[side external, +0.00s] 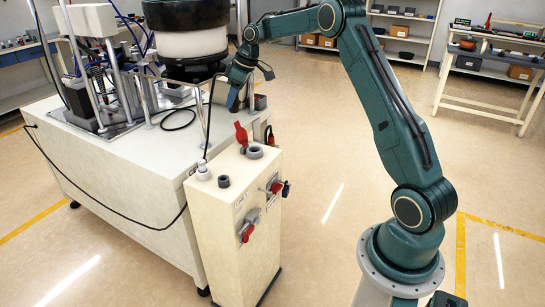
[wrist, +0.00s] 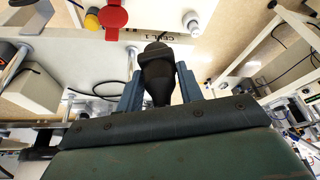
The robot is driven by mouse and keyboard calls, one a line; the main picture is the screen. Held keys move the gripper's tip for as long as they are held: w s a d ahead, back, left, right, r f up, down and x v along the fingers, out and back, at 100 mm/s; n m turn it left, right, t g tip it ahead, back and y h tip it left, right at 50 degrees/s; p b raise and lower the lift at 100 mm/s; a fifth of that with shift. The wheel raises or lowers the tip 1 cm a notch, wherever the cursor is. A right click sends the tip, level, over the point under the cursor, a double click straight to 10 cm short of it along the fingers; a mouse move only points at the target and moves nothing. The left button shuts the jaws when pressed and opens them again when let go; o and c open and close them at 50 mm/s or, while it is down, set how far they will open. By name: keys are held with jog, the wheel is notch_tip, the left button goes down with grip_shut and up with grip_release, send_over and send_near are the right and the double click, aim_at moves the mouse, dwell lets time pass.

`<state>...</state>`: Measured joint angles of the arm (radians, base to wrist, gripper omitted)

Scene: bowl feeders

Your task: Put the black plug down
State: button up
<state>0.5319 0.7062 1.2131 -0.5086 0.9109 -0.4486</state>
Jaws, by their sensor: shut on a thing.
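The black plug (wrist: 157,72) is held between the two blue fingers of my gripper (wrist: 158,84) in the wrist view. In the side view my gripper (side external: 234,97) points down above the machine table's near right corner, close to the cell cabinet. The plug cannot be made out clearly there. Whether the plug touches any surface cannot be told.
A cream cabinet (side external: 233,220) stands by the machine table (side external: 110,160). A red plug (side external: 241,133), a white plug (side external: 203,171) and dark round sockets (side external: 254,152) are on its top. A bowl feeder (side external: 190,42) stands just left of my gripper.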

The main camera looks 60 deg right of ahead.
jog(key=a, duration=0.3)
send_over(234, 167)
notch_tip(234, 167, down, 16)
jog(key=shift+w+r, duration=0.1)
jog(key=shift+w, duration=0.05)
dwell(0.4)
jog(key=shift+f, duration=2.2)
jog(key=shift+f, duration=0.1)
jog(key=o, duration=1.1)
